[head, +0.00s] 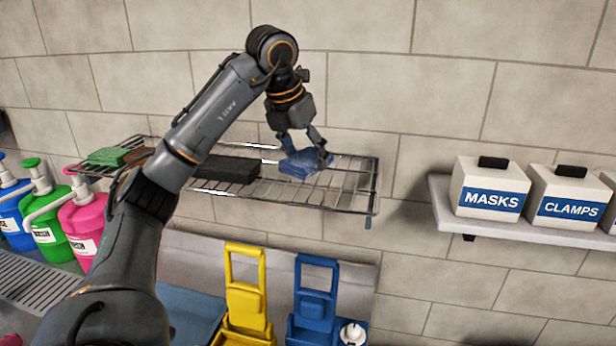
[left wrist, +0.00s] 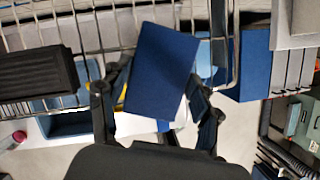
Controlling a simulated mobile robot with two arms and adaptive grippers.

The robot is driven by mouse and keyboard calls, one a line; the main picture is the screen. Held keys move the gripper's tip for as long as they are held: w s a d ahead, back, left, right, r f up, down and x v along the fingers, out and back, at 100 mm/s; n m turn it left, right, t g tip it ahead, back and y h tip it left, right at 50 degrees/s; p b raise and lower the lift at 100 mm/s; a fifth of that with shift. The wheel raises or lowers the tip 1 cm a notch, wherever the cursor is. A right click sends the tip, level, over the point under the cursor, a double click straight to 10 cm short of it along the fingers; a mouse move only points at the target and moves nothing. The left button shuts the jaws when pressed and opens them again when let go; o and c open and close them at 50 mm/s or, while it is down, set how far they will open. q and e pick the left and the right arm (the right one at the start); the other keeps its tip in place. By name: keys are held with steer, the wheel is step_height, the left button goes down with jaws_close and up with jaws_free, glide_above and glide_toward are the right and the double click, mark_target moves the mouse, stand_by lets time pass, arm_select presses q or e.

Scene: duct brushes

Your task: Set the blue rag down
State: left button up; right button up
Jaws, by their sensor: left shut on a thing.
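The blue rag (head: 303,164) is a folded blue block at the right part of a wire shelf (head: 345,190) on the tiled wall. My left gripper (head: 305,158) reaches down from above and is shut on the rag. In the left wrist view the rag (left wrist: 162,70) lies between the two fingers (left wrist: 158,110), with the shelf wires behind it. I cannot tell whether the rag touches the wires. My right gripper is in neither view.
A dark block (head: 228,168) lies left of the rag on the shelf, with a green folded cloth (head: 108,156) at the far left end. Wires right of the rag are bare. Below stand yellow (head: 245,295) and blue (head: 314,300) holders. A side shelf holds a MASKS box (head: 490,188).

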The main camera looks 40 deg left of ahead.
mark_target(307, 187)
arm_select(q)
steer(key=shift+w+a+f+p, duration=0.45)
steer(key=shift+w+f, duration=0.15)
steer(key=shift+f, duration=0.25)
steer(key=shift+w+f, duration=0.15)
steer(key=shift+f, duration=0.75)
steer(key=shift+w+f, duration=0.1)
steer(key=shift+f, duration=0.8)
steer(key=o, duration=0.6)
steer(key=shift+s+f, duration=0.1)
steer(key=o, duration=0.4)
